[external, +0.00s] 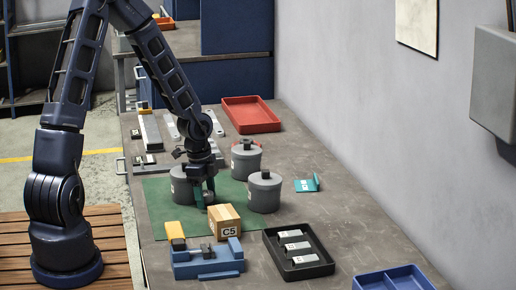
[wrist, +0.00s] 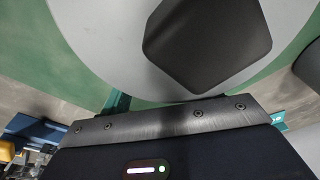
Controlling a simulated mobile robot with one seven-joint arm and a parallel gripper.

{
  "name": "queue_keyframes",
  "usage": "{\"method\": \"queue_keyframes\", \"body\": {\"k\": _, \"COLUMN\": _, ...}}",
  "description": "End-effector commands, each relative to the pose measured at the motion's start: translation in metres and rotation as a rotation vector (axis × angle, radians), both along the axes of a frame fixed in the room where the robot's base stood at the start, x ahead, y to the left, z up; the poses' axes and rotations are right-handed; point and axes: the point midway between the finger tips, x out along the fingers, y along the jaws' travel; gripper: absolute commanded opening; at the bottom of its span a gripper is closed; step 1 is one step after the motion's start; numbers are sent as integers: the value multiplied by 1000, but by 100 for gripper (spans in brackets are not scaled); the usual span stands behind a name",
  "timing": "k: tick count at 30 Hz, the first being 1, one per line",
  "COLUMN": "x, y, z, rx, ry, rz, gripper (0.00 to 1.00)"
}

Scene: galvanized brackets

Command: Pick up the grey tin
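Three round grey tins with dark knobs show in the external view: a left one (external: 181,187) on the green mat (external: 157,208), a right one (external: 264,196) by the mat's right edge, and a rear one (external: 246,164). My gripper (external: 204,194) points down between the left and right tins, low over the mat. Its teal fingers look apart, with no tin clearly between them. In the wrist view, a pale grey lid (wrist: 110,50) with a dark knob (wrist: 207,43) fills the top, close to the gripper body. Part of the left tin is hidden behind my gripper.
A cardboard box marked C5 (external: 224,222) stands just in front of my gripper, with a blue fixture (external: 207,264) before it. A black tray (external: 298,253) with metal parts is front right. A red tray (external: 250,115) is at the back. The right tabletop is mostly clear.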

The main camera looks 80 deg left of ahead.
Motion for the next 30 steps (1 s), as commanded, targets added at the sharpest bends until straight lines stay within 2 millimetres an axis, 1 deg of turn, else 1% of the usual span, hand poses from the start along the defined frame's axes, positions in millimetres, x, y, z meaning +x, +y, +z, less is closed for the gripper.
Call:
{"method": "queue_keyframes", "body": {"k": 5, "x": 0, "y": 0, "z": 2, "rx": 1, "ry": -1, "rz": 0, "gripper": 63}}
{"method": "queue_keyframes", "body": {"k": 8, "x": 0, "y": 1, "z": 9, "rx": 2, "ry": -1, "rz": 0, "gripper": 63}}
{"method": "queue_keyframes", "body": {"k": 11, "x": -2, "y": 3, "z": 21, "rx": 3, "ry": -2, "rz": 2, "gripper": 63}}
{"method": "queue_keyframes", "body": {"k": 24, "x": -9, "y": 7, "z": 88, "rx": 4, "ry": -1, "rz": 2, "gripper": 63}}
{"method": "queue_keyframes", "body": {"k": 30, "x": -11, "y": 8, "z": 111, "rx": 2, "ry": 0, "rz": 0, "gripper": 63}}
